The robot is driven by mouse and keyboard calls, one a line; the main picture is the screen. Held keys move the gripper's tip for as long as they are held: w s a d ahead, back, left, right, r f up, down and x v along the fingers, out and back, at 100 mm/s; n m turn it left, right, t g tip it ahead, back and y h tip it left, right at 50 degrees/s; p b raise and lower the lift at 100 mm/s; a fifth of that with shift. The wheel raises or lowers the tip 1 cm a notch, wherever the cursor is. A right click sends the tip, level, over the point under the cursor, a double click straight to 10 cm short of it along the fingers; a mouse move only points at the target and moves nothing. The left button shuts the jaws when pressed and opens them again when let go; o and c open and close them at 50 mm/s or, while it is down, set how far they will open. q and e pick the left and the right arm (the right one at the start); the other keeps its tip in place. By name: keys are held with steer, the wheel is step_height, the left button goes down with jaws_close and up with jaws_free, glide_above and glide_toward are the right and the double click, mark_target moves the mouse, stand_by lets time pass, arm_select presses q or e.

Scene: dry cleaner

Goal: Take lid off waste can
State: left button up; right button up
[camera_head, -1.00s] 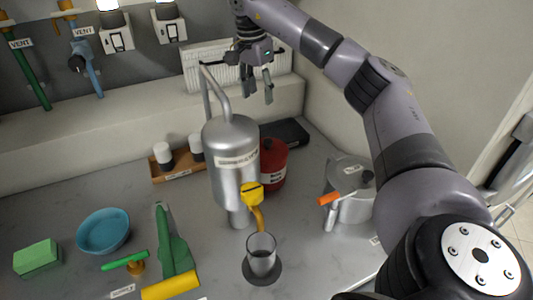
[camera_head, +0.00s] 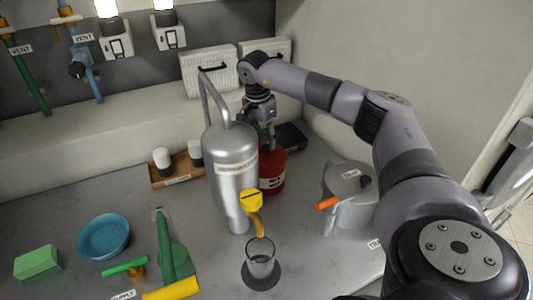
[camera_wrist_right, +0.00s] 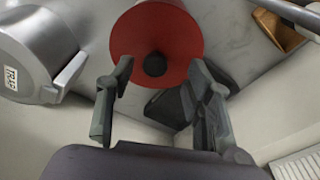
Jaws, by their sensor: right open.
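The red waste can (camera_head: 271,171) stands on the counter behind the silver tank, which hides part of it. In the right wrist view its round red lid (camera_wrist_right: 180,35) shows from above, with a dark knob (camera_wrist_right: 155,64) at the centre. The lid is on the can. My right gripper (camera_head: 268,148) is just above the can in the head view. I cannot tell the exact height gap. My left gripper is not in view.
The silver tank (camera_head: 232,165) with its pipe and yellow tap stands close left of the can. A grey lidded pot (camera_head: 350,195) with an orange handle is to the right. A dark box (camera_head: 291,136) lies behind.

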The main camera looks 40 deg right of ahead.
mark_target(267, 146)
steer(key=f, duration=0.2)
steer(key=d+f, duration=0.1)
steer(key=shift+s+d+f+p, duration=0.1)
steer(key=shift+s+f+p, duration=0.15)
steer(key=shift+p, duration=0.15)
steer(key=shift+f, duration=0.3)
steer(key=shift+c, duration=0.2)
jaws_close()
